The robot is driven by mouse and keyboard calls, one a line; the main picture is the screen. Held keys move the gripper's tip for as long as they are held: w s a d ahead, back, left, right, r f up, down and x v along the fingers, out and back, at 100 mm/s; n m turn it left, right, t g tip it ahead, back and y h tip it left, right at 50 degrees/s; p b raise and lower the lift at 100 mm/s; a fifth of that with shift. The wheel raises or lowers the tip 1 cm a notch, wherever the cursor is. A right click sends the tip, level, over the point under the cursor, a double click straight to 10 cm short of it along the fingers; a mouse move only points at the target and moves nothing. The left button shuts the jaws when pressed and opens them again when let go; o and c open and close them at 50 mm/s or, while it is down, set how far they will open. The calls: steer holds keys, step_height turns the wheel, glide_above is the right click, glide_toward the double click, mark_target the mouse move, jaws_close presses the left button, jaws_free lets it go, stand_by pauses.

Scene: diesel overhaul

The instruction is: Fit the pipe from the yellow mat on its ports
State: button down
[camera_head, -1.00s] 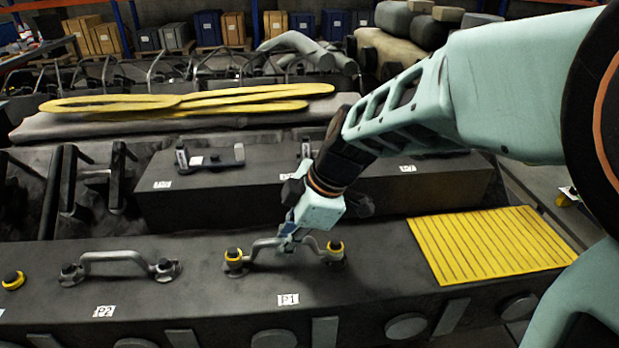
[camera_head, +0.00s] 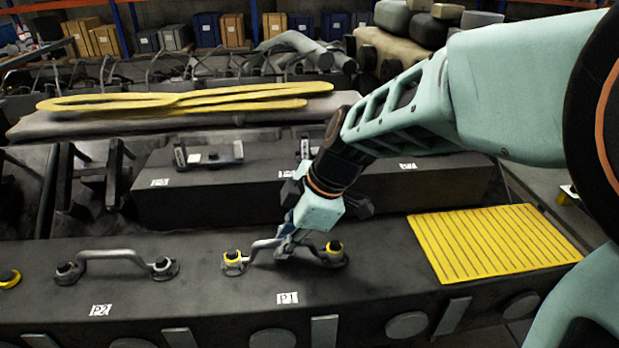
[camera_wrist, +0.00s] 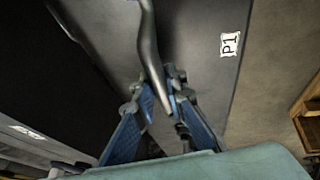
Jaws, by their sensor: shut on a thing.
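The grey bent pipe (camera_head: 262,247) is at the station labelled P1 on the near dark block. It spans between two ports with yellow rings, a left port (camera_head: 233,259) and a right port (camera_head: 334,249). Its ends are at or close to these ports; I cannot tell whether they are fully seated. My gripper (camera_head: 288,243) is shut on the pipe near its middle, from above. In the wrist view the pipe (camera_wrist: 148,42) runs down between the blue fingers of my gripper (camera_wrist: 160,92). The yellow mat (camera_head: 490,245) at the right is empty.
A similar pipe (camera_head: 112,254) sits on its ports at P2 to the left. Another yellow-ringed fitting (camera_head: 9,279) is at the far left. A raised dark block (camera_head: 420,185) stands behind my gripper. The block top between P1 and the mat is clear.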

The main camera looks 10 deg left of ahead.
steer(key=c, duration=1.9)
jaws_free()
